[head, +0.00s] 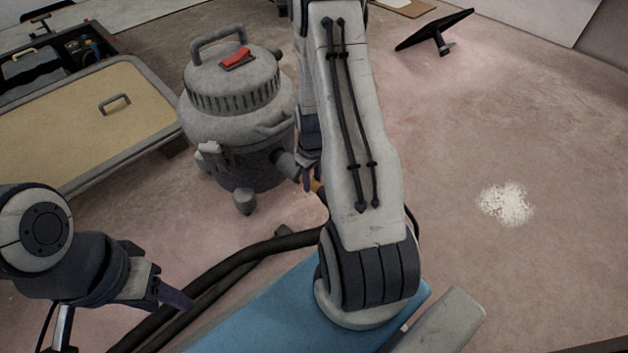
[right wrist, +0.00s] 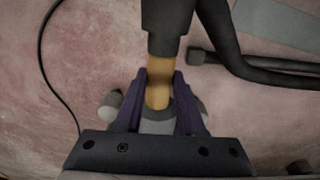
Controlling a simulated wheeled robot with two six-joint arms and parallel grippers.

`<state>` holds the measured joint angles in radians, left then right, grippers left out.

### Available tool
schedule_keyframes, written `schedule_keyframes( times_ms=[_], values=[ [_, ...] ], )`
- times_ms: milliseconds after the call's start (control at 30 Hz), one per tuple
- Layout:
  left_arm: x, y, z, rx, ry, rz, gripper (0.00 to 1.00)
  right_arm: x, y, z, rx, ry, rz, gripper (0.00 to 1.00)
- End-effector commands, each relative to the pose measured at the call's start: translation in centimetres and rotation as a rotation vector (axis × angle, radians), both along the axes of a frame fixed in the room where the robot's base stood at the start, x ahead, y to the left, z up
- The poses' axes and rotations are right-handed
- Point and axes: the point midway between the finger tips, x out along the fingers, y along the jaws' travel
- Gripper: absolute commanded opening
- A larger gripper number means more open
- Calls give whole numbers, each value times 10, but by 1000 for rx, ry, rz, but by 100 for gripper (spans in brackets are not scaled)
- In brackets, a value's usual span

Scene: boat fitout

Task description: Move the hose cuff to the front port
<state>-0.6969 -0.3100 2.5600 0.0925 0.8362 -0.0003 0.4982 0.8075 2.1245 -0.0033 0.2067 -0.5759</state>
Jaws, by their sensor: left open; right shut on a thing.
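The grey shop vacuum (head: 235,110) stands on the floor left of centre in the head view. A short dark stub, which looks like its front port (head: 287,164), points toward my right gripper (head: 310,178). The right gripper is shut on the yellow-orange hose cuff (right wrist: 158,84), with a purple finger on each side in the right wrist view. The cuff's end is close to a grey round part between the fingers; I cannot tell whether they touch. The black hose (right wrist: 168,22) runs from the cuff's other end. My left gripper (head: 172,296) is open and empty, low at the left, near the hose.
The black hose (head: 245,250) curves across the floor in front of the vacuum. A tan panel with a handle (head: 60,125) and a tool tray (head: 85,48) lie at the left. A black flat-headed piece (head: 435,30) lies at the back. White powder (head: 507,204) marks the otherwise clear right floor.

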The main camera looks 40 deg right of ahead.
Motion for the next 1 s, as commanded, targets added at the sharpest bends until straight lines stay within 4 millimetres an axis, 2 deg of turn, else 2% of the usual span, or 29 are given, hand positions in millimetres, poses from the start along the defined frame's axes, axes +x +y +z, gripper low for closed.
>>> schedule_keyframes(
  times_ms=[1000],
  values=[
    [0,0,6,0,0,0,50,26,2,0,0,-1,1,0]
  ],
)
